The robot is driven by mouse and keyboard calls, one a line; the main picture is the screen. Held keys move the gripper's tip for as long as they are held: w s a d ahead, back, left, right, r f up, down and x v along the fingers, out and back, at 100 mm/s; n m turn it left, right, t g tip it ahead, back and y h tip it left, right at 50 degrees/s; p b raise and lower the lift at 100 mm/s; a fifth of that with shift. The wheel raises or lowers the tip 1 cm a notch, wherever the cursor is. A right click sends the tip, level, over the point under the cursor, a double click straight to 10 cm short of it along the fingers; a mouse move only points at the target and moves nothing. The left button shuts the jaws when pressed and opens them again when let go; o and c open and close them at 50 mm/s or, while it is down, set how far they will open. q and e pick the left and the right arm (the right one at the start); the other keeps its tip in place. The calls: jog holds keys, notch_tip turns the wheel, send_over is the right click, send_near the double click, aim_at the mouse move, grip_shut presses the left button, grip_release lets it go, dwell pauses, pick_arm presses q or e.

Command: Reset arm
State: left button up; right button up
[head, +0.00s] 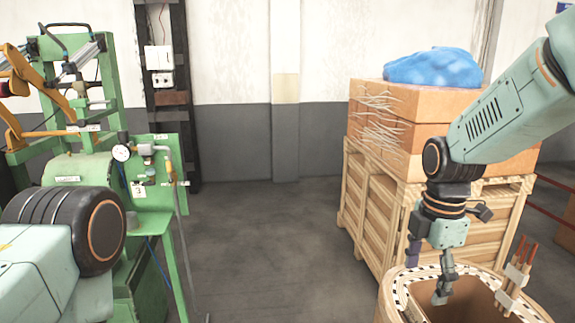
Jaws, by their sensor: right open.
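My right gripper (428,272) hangs from the arm that comes in from the right. It points down at the near left part of a transformer coil (388,308) at the lower right, and its jaws are open. From this view I cannot tell whether a finger touches the coil. The coil is a wooden-looking ring with a dark and white patterned rim and a hollow middle. Copper-coloured leads (521,262) stand up at its right side. My left arm shows at the lower left, but its gripper is out of view.
A green machine (158,205) with a gauge stands at the left. A wooden crate (358,200) bearing cartons (432,100) and a blue bundle (433,67) stands behind my right gripper. The grey floor (265,250) between them is clear.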

notch_tip(320, 180, down, 8)
jog(key=shift+w+d+r, duration=0.1)
jog(key=shift+w+d, duration=0.05)
pick_arm(q)
jog(key=shift+r+p, duration=0.7)
jog(key=shift+p, duration=0.05)
pick_arm(e)
notch_tip(320, 180, up, 12)
pick_arm(q)
jog(key=shift+s+r, duration=0.1)
jog(key=shift+s, duration=0.55)
pick_arm(e)
jog(key=shift+s, duration=0.75)
